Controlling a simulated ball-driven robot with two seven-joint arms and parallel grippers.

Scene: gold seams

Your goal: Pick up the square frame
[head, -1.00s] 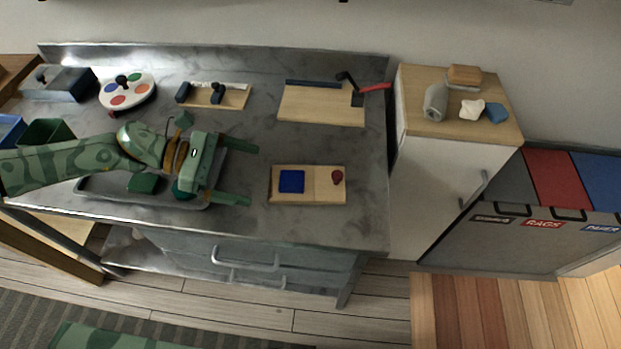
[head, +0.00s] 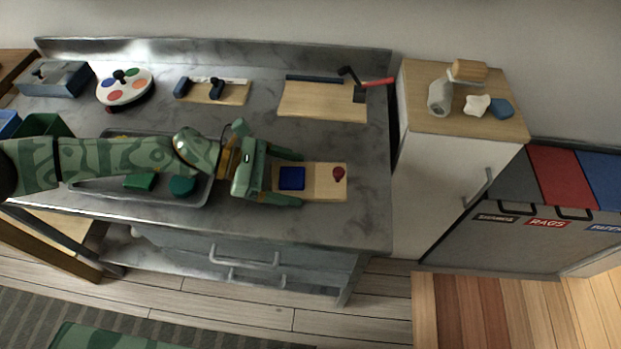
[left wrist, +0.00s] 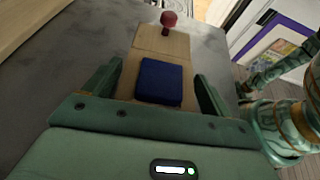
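A flat blue square (head: 292,178) lies on the left part of a small wooden board (head: 320,193) on the grey counter. It looks like a solid block or filled frame; I cannot tell whether it has an opening. My left gripper (head: 300,180) is open and empty, its two fingers on either side of the blue square in the head view. In the left wrist view the blue square (left wrist: 160,82) shows between the open fingers (left wrist: 159,70). Contact is not visible.
A red knob (head: 339,173) stands on the board's right end. A grey tray (head: 200,200) with green pieces lies under my left arm. Counter right of the small board is clear.

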